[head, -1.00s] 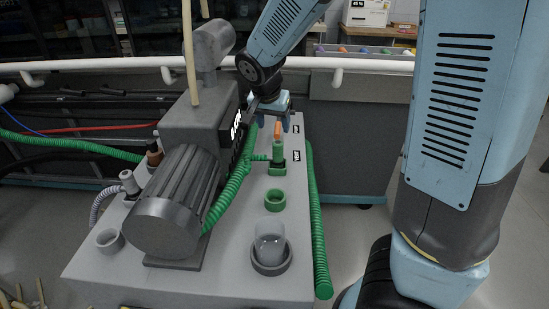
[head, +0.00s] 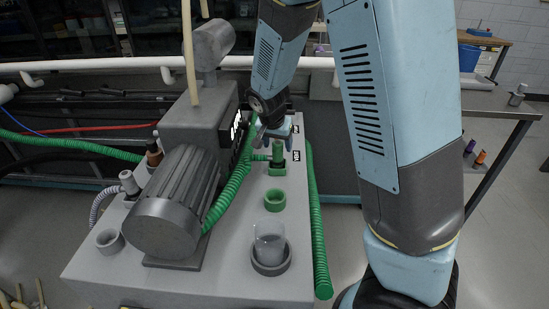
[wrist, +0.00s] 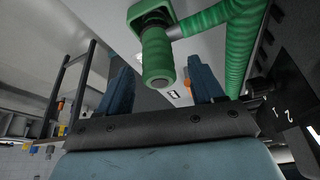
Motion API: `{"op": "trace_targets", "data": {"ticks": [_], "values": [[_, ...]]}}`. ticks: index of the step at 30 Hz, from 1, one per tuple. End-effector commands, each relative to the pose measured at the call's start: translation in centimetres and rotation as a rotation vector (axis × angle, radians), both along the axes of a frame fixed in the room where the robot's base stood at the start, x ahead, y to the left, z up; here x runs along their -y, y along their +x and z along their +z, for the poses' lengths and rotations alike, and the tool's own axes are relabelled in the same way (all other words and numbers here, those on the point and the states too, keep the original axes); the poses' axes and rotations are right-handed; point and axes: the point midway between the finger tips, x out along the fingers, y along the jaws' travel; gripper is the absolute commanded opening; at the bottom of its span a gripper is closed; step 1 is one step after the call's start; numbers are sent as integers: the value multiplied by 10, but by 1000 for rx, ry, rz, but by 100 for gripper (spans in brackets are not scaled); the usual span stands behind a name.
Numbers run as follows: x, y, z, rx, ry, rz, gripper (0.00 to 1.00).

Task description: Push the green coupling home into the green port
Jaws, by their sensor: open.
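The green coupling (head: 278,152) stands upright at the green port (head: 277,170), a squarish green fitting on the grey bench top. A green ribbed hose leaves its side. I cannot tell how deep the coupling sits. My gripper (head: 275,142) is open just above and around its upper part in the head view. In the wrist view the coupling (wrist: 157,55) points its round end toward my gripper (wrist: 163,84), between the two blue fingers but beyond them. The green port (wrist: 138,13) shows behind it.
An empty green ring (head: 274,200) and a glass beaker in a grey holder (head: 270,247) stand nearer on the bench. The grey motor (head: 170,205) stands left. A green hose (head: 318,225) hangs along the right edge. A white rail (head: 80,64) runs behind.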

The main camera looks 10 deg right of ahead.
Motion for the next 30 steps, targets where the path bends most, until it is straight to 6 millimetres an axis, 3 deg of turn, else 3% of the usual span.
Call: {"op": "trace_targets", "data": {"ticks": [7, 17, 30], "values": [[4, 9, -23, -2, -1, -1, 67], [4, 10, -26, 0, 0, 1, 66], [4, 10, -26, 0, 0, 1, 24]]}}
